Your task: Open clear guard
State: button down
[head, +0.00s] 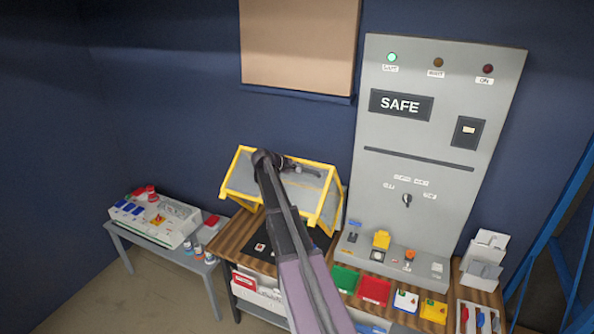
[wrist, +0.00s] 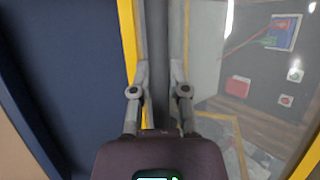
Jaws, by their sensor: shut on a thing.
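The clear guard (head: 229,175) is a yellow-framed see-through cover over the wooden bench, left of the grey panel. Its yellow frame (wrist: 128,40) and clear pane (wrist: 210,45) also show in the wrist view. My gripper (head: 312,170) is at the guard's upper part, with my arm crossing in front of it. In the wrist view my gripper (wrist: 160,85) has its two fingers on either side of a dark grey bar (wrist: 159,45), shut on it. The bar runs alongside the yellow frame. My arm hides part of the guard, and I cannot tell how far it is raised.
A tall grey panel (head: 440,130) reading SAFE, with a lit green lamp (head: 392,57), stands to the right. Coloured trays (head: 374,290) line the bench front. A side table (head: 200,268) at left bears a switch box (head: 155,222). Floor at lower left is clear.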

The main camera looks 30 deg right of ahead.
jog(key=c, duration=0.6)
grip_release()
